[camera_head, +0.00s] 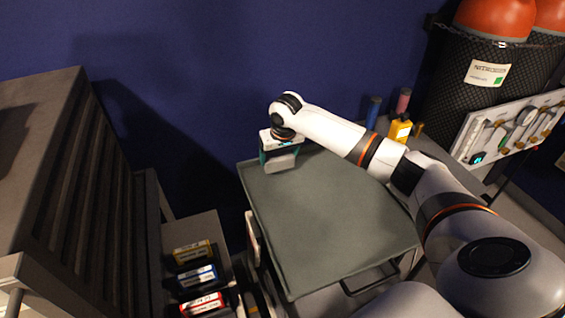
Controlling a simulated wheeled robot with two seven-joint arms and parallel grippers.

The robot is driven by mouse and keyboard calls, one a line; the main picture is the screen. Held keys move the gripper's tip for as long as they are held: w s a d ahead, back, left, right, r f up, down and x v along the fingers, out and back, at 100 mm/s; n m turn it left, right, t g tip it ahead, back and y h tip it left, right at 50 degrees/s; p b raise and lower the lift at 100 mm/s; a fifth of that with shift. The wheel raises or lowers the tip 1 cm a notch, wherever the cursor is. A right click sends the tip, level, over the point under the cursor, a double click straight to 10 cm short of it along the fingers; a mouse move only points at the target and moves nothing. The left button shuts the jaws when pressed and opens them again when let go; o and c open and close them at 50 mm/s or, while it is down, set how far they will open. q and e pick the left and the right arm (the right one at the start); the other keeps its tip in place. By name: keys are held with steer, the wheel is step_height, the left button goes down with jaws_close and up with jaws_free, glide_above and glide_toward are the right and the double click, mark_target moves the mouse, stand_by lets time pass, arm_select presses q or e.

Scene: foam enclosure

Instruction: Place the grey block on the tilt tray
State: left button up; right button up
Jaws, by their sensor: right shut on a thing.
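The tilt tray (335,225) looks like the flat grey-green surface with a low rim in the middle of the head view. The grey block (281,163) is a small light-grey piece at the tray's far left corner. My right gripper (279,153) is shut on the block, with teal-edged fingers on either side of it. The gripper points down over that corner. I cannot tell whether the block touches the tray or hangs just above it. My left gripper is not in view.
A slatted dark cabinet (80,180) stands at the left, with several labelled boxes (197,275) on a low shelf beside it. Blue and pink cylinders and a yellow bottle (400,129) stand behind my right arm. A mesh bin (485,85) and tool board (510,125) are at the right.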

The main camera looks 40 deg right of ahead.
mark_target(279, 166)
step_height(279, 166, down, 4)
steer(key=shift+f, duration=0.1)
steer(key=shift+f, duration=0.15)
steer(key=o, duration=0.9)
steer(key=shift+o, duration=0.2)
steer(key=v, duration=1.2)
